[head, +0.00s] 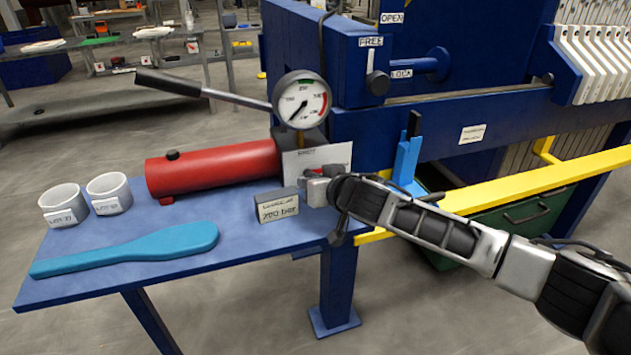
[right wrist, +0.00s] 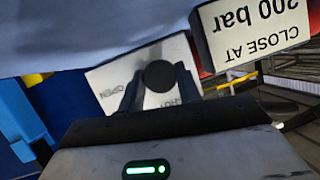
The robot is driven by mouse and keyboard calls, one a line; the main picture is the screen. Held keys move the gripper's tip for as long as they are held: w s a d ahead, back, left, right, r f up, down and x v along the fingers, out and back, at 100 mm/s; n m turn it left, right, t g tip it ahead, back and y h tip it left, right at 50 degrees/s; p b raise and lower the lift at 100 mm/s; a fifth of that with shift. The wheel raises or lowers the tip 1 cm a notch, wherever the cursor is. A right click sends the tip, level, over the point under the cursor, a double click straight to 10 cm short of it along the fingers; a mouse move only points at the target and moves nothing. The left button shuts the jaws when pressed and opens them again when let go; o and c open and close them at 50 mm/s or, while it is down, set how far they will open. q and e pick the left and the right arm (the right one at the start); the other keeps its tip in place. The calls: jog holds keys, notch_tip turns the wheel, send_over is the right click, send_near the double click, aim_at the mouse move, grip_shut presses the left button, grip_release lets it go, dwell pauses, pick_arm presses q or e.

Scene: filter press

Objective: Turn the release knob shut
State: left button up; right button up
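The release knob (right wrist: 159,76) is a round black knob in front of a white plate (right wrist: 104,84) with OPEN and SHUT lettering in the right wrist view. My right gripper (right wrist: 158,92) has one dark finger on each side of the knob, with some white plate showing between them. I cannot tell whether either finger touches it. In the head view my right gripper (head: 312,190) is at the front of the pump, below the white plate (head: 316,158), and the knob cannot be made out there. My left gripper is not in view.
A red pump cylinder (head: 215,168) with a dial gauge (head: 302,100) and a long lever stands behind. A sign block (head: 277,206) stands close left of the gripper; its face (right wrist: 258,30) reads CLOSE AT 200 bar. A blue paddle (head: 130,249) and two white cups lie left.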

pick_arm(q)
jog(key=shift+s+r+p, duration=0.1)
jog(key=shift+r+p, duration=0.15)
jog(key=shift+p, duration=0.25)
pick_arm(e)
jog(key=shift+r+h, duration=0.1)
jog(key=shift+h, duration=0.2)
jog(key=shift+a+n+h+p, duration=0.1)
jog(key=shift+n+h+p, duration=0.3)
jog(key=shift+n+p, duration=0.45)
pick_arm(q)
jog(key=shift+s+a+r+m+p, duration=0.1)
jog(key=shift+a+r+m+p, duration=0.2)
pick_arm(e)
jog(key=shift+a+n+t+h, duration=0.1)
jog(key=shift+n+t+h, duration=0.4)
jog(key=shift+n+h, duration=0.75)
jog(key=o, duration=0.7)
